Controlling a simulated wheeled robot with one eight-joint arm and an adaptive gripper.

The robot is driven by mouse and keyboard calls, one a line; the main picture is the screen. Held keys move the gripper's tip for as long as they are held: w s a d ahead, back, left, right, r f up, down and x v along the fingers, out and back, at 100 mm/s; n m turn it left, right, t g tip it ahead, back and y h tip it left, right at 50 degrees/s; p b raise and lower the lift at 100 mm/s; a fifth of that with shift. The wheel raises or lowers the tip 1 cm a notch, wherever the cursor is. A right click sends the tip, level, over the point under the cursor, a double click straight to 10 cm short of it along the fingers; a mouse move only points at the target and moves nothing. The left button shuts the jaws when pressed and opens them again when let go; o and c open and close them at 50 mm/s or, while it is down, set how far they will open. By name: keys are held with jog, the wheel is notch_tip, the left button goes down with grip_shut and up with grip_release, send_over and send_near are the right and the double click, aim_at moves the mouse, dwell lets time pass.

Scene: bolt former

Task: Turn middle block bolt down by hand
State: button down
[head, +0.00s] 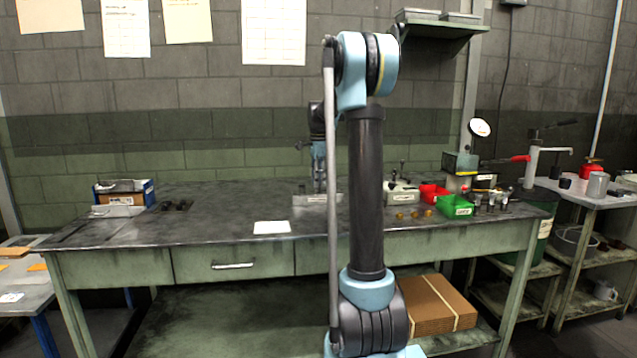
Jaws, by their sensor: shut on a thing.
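The middle block (309,199) is a low pale block with a label on its front, on the bench top near the centre. My gripper (320,186) points straight down over it, its fingers close together just above the block's top. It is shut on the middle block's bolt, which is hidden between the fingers. My own upright arm covers the area just right of the block, so its right end is partly hidden. How far the bolt sits in the block is too small to tell.
Right of my arm are a grey fixture with a lever (402,194), a red bin (432,192), a green bin (455,206) and small brass parts (401,216). A white sheet (271,227) lies in front. A blue box (125,191) stands left. The bench (235,212) is bare centre-left.

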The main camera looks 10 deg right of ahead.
jog(key=shift+w+a+m, duration=0.1)
jog(key=shift+m, duration=0.5)
jog(key=c, duration=1.4)
grip_release()
jog(key=shift+c, duration=0.2)
notch_tip(320, 180, up, 12)
